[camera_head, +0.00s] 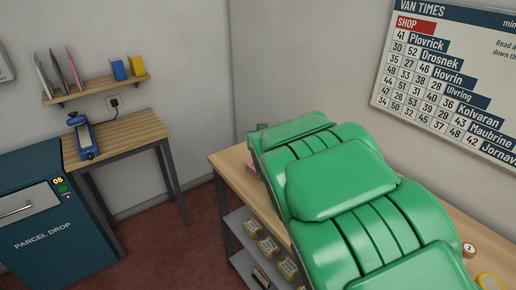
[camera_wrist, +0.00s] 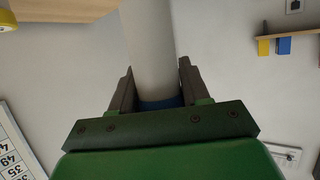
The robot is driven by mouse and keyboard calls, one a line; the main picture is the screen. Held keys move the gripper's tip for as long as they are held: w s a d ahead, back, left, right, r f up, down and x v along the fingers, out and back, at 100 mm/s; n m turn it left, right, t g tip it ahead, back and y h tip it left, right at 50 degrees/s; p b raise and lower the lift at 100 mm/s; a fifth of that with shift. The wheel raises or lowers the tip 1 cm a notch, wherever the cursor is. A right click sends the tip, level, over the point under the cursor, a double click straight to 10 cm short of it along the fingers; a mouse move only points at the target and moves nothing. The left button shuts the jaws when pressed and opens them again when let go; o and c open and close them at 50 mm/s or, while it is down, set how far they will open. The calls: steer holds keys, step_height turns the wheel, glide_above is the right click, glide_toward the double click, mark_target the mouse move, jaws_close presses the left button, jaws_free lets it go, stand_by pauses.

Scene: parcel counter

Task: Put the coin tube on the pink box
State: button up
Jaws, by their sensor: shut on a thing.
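My gripper (camera_wrist: 156,85) shows in the wrist view, with its two dark fingers on either side of a pale grey-white tube (camera_wrist: 150,40), which looks like the coin tube. The fingers are shut on it near a blue band (camera_wrist: 160,103) at its lower end in the picture. The tube's other end runs out of the top of the view. In the head view my green arm hides the gripper and the tube. A bit of something pink (camera_head: 251,166) shows at the counter's far left end, mostly hidden behind my arm; I cannot tell whether it is the pink box.
My arm covers most of the wooden counter (camera_head: 231,168). Small boxes (camera_head: 269,247) sit on its lower shelf. A round tag (camera_head: 468,250) and a yellow ring (camera_head: 489,282) lie at the right. A blue parcel drop (camera_head: 45,235) and side table (camera_head: 130,133) stand left.

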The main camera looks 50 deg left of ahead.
steer(key=shift+w+a+f, duration=0.35)
steer(key=shift+a+f, duration=0.3)
steer(key=shift+f, duration=0.75)
steer(key=shift+w+a+f, duration=0.3)
steer(key=shift+a+f, duration=0.3)
steer(key=shift+f, duration=0.75)
steer(key=shift+w+a+f, duration=0.35)
steer(key=shift+a+f, duration=0.3)
steer(key=shift+f, duration=0.75)
steer(key=shift+f, duration=0.15)
steer(key=o, duration=1.2)
steer(key=shift+s+d+r, duration=0.15)
steer(key=shift+d+r, duration=0.2)
steer(key=shift+v, duration=5.6)
